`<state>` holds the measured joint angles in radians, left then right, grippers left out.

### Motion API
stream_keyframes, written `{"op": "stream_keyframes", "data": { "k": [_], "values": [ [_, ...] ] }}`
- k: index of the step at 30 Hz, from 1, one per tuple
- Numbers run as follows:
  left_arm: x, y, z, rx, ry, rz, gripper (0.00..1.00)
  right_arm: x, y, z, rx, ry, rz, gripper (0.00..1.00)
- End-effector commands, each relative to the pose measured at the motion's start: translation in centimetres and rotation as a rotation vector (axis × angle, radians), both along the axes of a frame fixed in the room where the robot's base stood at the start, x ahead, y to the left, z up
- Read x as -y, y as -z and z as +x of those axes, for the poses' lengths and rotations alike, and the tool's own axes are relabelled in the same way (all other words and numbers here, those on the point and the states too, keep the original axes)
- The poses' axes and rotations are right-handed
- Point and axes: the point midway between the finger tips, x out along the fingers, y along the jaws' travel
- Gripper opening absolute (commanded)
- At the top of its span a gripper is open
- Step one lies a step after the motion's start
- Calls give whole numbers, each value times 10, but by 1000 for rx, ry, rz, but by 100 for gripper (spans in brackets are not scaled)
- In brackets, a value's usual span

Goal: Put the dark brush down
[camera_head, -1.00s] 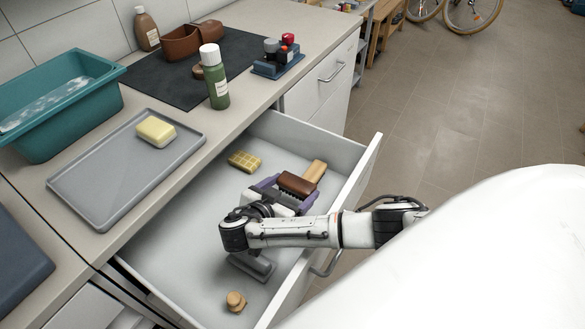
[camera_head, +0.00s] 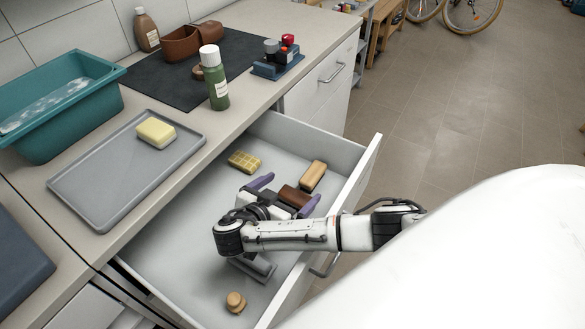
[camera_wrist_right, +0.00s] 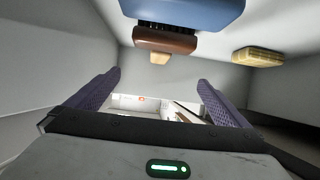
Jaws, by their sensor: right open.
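The dark brown brush (camera_head: 295,196) lies low in the open drawer (camera_head: 185,240), partly hidden by my right gripper. In the right wrist view the brown brush (camera_wrist_right: 166,40) shows black bristles and stands clear of both fingers. My right gripper (camera_head: 285,193) is open, with its purple fingers spread apart near the brush. The fingers also frame the right wrist view (camera_wrist_right: 157,95), with nothing held between them. My left gripper is not in view.
The drawer also holds a tan block (camera_head: 313,176), a yellow sponge (camera_head: 244,161), a small wooden knob-like piece (camera_head: 236,301) and a grey item (camera_head: 258,268) under my arm. A blue object (camera_wrist_right: 195,10) is close in the wrist view. The drawer's left part is free.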

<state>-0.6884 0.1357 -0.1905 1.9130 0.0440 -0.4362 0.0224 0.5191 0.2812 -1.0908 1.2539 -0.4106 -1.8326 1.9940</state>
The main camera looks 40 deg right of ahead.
Motion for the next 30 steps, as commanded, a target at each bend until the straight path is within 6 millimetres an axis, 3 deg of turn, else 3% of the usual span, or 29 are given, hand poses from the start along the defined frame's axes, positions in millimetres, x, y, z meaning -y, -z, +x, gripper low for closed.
{"op": "stream_keyframes", "data": {
  "k": [6,12,30],
  "values": [
    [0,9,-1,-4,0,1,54,-45,-18,-20,-1,-2,7,100],
    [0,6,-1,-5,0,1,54,-75,-36,-34,-3,0,7,100],
    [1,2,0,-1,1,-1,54,-91,-44,-33,-11,-32,17,100]
  ]
}}
